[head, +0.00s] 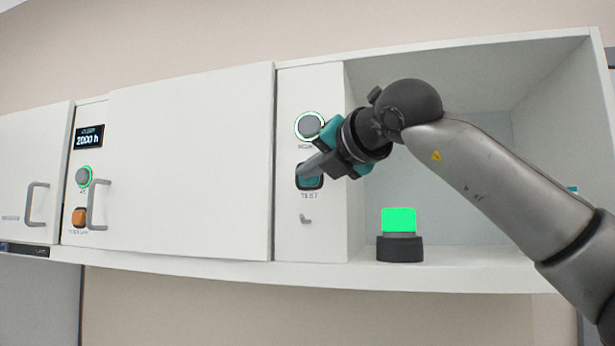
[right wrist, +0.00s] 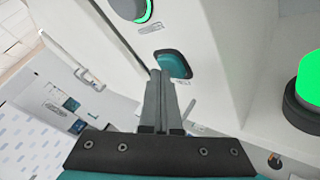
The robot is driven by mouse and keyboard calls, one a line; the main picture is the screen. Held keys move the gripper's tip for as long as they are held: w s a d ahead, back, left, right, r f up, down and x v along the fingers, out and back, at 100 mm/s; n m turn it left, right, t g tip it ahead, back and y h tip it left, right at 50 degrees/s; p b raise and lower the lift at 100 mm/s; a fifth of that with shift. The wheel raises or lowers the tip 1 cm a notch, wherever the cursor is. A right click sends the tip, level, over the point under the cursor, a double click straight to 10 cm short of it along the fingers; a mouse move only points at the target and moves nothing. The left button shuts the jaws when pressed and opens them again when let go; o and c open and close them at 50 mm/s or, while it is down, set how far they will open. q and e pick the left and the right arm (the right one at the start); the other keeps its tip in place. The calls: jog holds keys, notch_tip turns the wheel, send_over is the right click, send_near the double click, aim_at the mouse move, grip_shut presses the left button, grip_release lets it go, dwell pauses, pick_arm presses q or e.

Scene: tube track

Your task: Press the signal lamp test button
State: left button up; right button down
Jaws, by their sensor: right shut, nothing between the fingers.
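The teal test button (head: 314,183) sits in a dark rounded frame on the narrow white panel, above a label that seems to read TEST. It also shows in the right wrist view (right wrist: 173,64). My right gripper (head: 303,173) is shut and empty, with its fingertips in front of the button and covering part of it. In the right wrist view the fingertips (right wrist: 160,73) overlap the button's lower left edge; I cannot tell whether they touch. The signal lamp (head: 399,220) glows green on its dark base and also shows in the wrist view (right wrist: 309,78). My left gripper is out of view.
A round grey button with a green ring (head: 309,126) is just above the test button. A small hook-like handle (head: 306,219) is below. Left are a closed cabinet door (head: 190,165), a display (head: 89,136) and an orange button (head: 79,217). The lamp stands in an open compartment.

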jog(key=shift+s+a+b, duration=0.25)
jog(key=shift+s+b, duration=0.4)
jog(key=shift+s, duration=0.1)
jog(key=shift+s+a+b, duration=0.25)
jog(key=shift+s+b, duration=0.35)
jog(key=shift+s, duration=0.2)
jog(key=shift+s+a+b, duration=0.3)
jog(key=shift+s+b, duration=0.35)
jog(key=shift+s, duration=0.15)
jog(key=shift+s+a+b, duration=0.25)
jog(key=shift+s+b, duration=0.35)
jog(key=shift+s, duration=0.2)
